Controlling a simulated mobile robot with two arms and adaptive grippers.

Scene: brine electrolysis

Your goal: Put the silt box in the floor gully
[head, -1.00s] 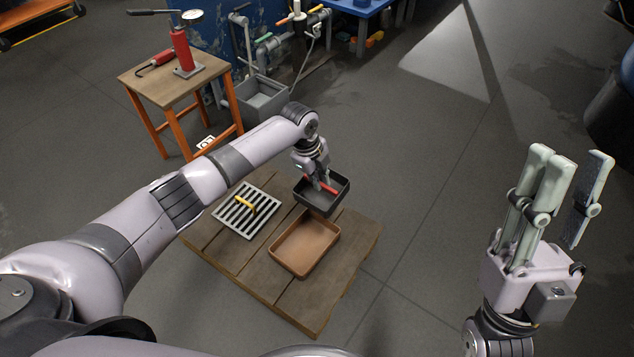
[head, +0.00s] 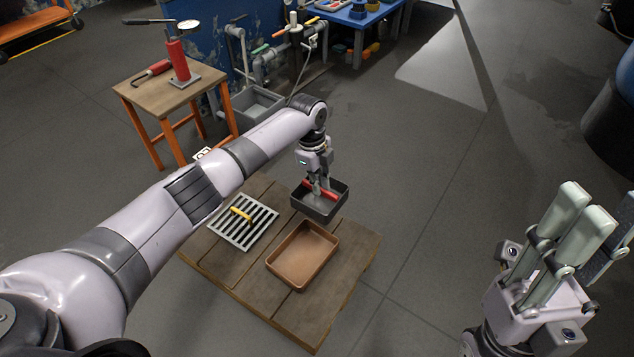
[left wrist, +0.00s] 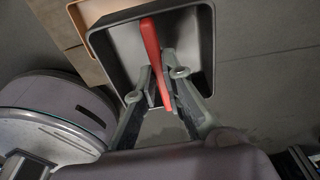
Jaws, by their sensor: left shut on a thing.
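The silt box, a dark grey open box (head: 321,211) with a red handle bar (head: 325,196), hangs from my left gripper (head: 318,188) above the far right part of the wooden pallet. My left gripper is shut on the red handle (left wrist: 151,50), and the box (left wrist: 207,50) appears around it in the left wrist view. A grey open basin (head: 236,103) by the pipes at the back looks like the floor gully. My right gripper (head: 590,235) is open and empty at the right, away from these things.
The wooden pallet (head: 225,262) carries a slotted grate (head: 258,229) with a yellow handle and a brown tray (head: 290,282). A small table (head: 150,92) with a red pump (head: 178,62) stands left of the basin. Grey pipes (head: 235,60) rise behind it. Floor to the right is clear.

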